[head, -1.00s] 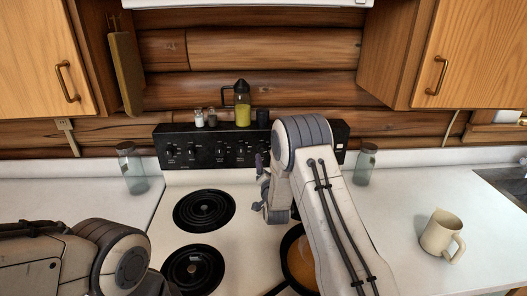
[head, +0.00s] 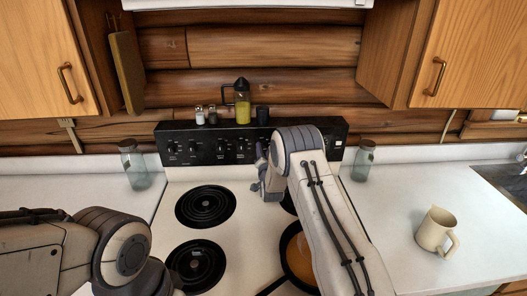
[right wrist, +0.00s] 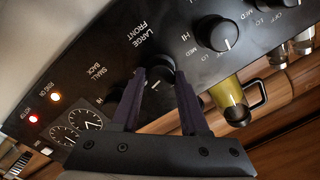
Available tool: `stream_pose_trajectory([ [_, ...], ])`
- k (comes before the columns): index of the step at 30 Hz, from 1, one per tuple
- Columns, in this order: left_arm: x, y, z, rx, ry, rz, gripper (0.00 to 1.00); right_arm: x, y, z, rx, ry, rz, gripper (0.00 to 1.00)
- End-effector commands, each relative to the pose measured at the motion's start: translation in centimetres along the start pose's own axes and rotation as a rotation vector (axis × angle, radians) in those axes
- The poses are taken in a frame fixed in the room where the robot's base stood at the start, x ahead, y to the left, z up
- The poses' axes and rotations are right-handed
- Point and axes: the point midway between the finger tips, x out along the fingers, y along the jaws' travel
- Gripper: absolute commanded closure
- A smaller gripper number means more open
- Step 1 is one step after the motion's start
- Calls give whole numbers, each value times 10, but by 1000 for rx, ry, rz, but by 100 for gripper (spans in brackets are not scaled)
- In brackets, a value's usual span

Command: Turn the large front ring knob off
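The large front ring knob (right wrist: 158,76) is black and round, under the label LARGE FRONT on the black control panel (right wrist: 95,78) in the right wrist view. My right gripper (right wrist: 160,82) has its two dark fingers apart, one on each side of this knob. I cannot tell whether they touch it. The fingers hide part of the knob and its pointer. In the head view my right gripper (head: 262,168) is in front of the stove's panel (head: 212,143), and my arm hides the panel's right part. My left arm is at lower left; its gripper is out of frame.
A yellow-filled bottle (head: 242,108) and shakers stand on the panel top. A pan (head: 298,258) sits beneath my right arm.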

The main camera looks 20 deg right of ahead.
Motion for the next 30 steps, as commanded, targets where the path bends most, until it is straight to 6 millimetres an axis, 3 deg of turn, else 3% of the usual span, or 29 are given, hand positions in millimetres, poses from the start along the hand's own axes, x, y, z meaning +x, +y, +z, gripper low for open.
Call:
stream_pose_trajectory([
  [1, 0, 0, 0, 0, 0, 0, 50, 0, 0, 0, 0, 0, 0, 80],
  [3, 0, 0, 0, 0, 0, 0, 50, 0, 0, 0, 0, 0, 0, 100],
  [14, 10, -1, 1, 0, 0, 0, 50, 0, 2, 2, -50, -1, 2, 100],
  [30, 74, -5, 4, 4, 0, 0, 50, 0, 2, 4, -478, -19, 18, 100],
])
